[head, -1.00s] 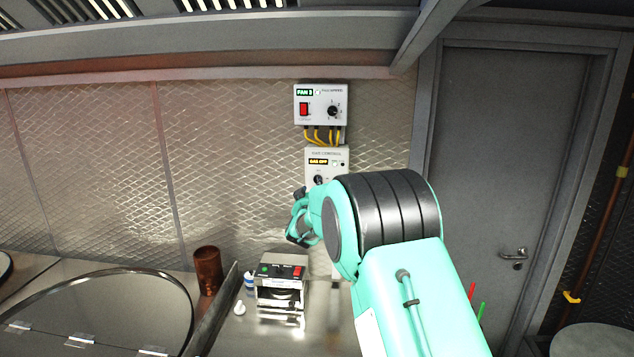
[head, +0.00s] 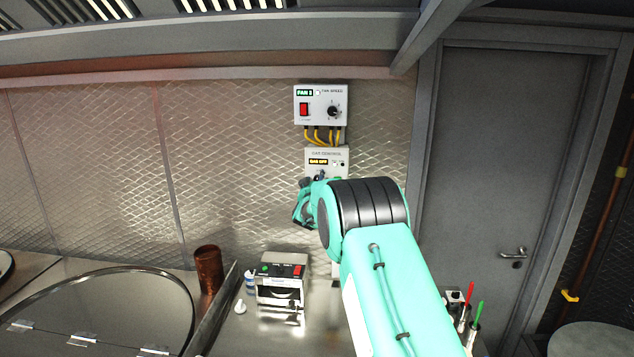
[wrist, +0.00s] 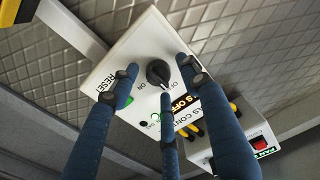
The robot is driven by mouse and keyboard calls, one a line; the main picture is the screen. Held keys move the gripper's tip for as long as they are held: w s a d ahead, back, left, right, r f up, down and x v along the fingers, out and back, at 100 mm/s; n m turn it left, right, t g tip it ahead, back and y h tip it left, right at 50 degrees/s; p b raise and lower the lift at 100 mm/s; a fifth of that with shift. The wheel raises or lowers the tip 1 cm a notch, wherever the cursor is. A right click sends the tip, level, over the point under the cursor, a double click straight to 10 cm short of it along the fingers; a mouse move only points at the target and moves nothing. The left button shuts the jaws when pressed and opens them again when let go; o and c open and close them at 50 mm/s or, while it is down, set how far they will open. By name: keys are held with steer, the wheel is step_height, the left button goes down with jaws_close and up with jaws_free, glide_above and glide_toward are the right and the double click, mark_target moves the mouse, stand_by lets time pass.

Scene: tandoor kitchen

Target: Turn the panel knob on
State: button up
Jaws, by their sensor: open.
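The white gas control panel (head: 341,155) hangs on the wall below the fan panel, with an amber display reading GAS OFF. My gripper (head: 304,205) is in front of the panel's lower part. In the wrist view my gripper (wrist: 157,79) is open, its dark blue fingers spread around the knob. Whether they touch it, I cannot tell.
The fan speed panel (head: 321,96) with a red switch sits just above, joined by yellow cables (head: 322,135). Below, a small boxed device (head: 281,283) and a copper cup (head: 208,272) stand on the steel counter. A grey door (head: 500,150) is at right.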

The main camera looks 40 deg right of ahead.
steer(key=shift+w, duration=0.1)
steer(key=c, duration=1.1)
steer(key=shift+d+m+b, duration=0.1)
steer(key=shift+m+b, duration=0.4)
steer(key=shift+b, duration=0.5)
steer(key=shift+c, duration=0.3)
steer(key=m+b, duration=0.3)
steer(key=b, duration=0.2)
steer(key=m+b, duration=1.4)
steer(key=b, duration=0.1)
steer(key=shift+d, duration=0.15)
